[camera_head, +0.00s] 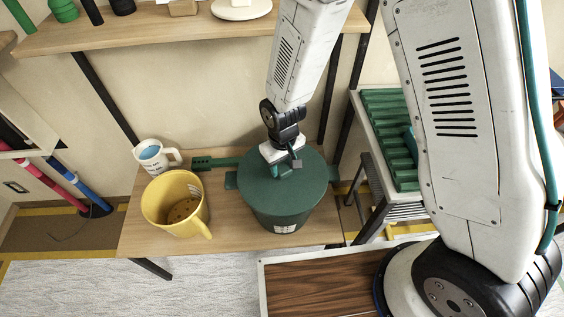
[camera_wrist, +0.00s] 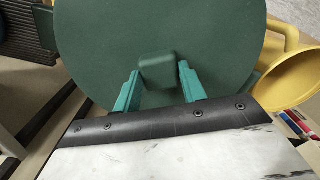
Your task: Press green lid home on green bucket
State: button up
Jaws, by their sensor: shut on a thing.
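The green lid (camera_head: 308,182) is a dark green disc covering the top of the green bucket (camera_head: 272,217), which stands on the wooden bench. My gripper (camera_head: 287,171) is above the lid and shut on its square knob. In the wrist view the lid (camera_wrist: 215,38) fills the upper middle, with the knob (camera_wrist: 158,72) between my two teal fingers (camera_wrist: 160,92). The lid looks roughly level and centred on the bucket. I cannot tell whether its rim is fully seated. The bucket's inside is hidden.
A yellow bucket (camera_head: 158,205) stands left of the green bucket, with a white mug (camera_head: 150,170) behind it. A green flat tool (camera_head: 205,163) lies behind the buckets. A shelf (camera_head: 130,32) hangs above the bench. A green ribbed tray (camera_head: 385,120) is at right.

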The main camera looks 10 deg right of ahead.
aim_at(283, 168)
jog(key=shift+f, duration=0.15)
jog(key=o, duration=1.1)
notch_tip(283, 168, up, 8)
jog(key=shift+f, duration=0.1)
jog(key=shift+s, duration=0.1)
